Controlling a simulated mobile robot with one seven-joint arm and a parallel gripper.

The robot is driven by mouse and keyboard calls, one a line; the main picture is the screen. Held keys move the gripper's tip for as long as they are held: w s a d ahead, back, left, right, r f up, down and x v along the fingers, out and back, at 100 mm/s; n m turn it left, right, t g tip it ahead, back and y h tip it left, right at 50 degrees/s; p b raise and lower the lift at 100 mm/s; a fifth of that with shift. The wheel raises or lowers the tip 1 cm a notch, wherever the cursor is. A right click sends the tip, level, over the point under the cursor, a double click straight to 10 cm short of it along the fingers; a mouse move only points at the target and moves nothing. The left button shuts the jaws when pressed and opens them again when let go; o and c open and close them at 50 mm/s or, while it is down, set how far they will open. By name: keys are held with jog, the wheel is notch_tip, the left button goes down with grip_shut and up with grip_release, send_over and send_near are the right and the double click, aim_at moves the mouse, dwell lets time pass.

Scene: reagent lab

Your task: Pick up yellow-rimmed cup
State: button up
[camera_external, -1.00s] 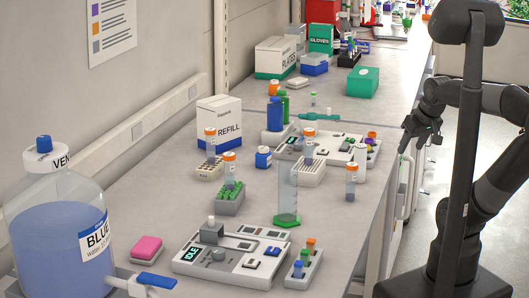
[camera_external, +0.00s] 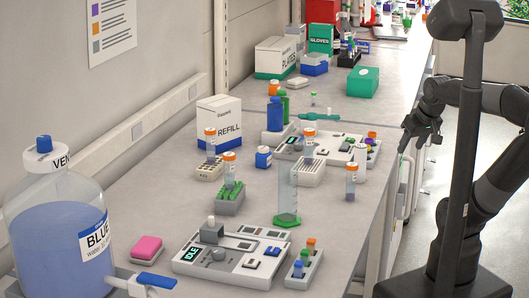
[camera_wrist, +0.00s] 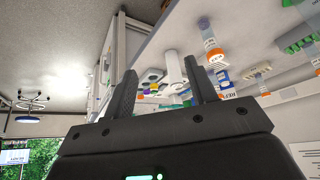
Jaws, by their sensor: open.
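I cannot make out a yellow-rimmed cup in either view. My gripper (camera_external: 421,140) is at the right of the external view, beyond the bench's right edge and apart from everything on it. In the wrist view my gripper (camera_wrist: 160,68) shows two dark fingers spread apart with nothing between them. Small vessels at the far end of the bench are too small to tell apart. My own column hides part of the background.
The bench (camera_external: 335,247) holds a graduated cylinder (camera_external: 288,195), a control box (camera_external: 232,255), orange-capped vials such as one at the right edge (camera_external: 351,182), a REFILL box (camera_external: 219,125) and a large blue bottle (camera_external: 58,240). The floor right of the bench is clear.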

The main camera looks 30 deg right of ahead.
dwell(0.6)
jog(key=w+d+n+g, duration=0.2)
jog(key=w+d, duration=0.1)
jog(key=w, duration=1)
jog(key=w+d+n+g, duration=0.2)
jog(key=w+d, duration=0.1)
jog(key=w, duration=1.1)
jog(key=w+d+f+n+g, duration=0.1)
jog(key=w+d+f+g, duration=0.1)
jog(key=w+f, duration=0.4)
jog(key=f, duration=0.6)
jog(key=w+f, duration=0.1)
jog(key=f, duration=0.2)
jog(key=shift+d+f, duration=0.1)
jog(key=shift+d, duration=0.15)
jog(key=c, duration=1.1)
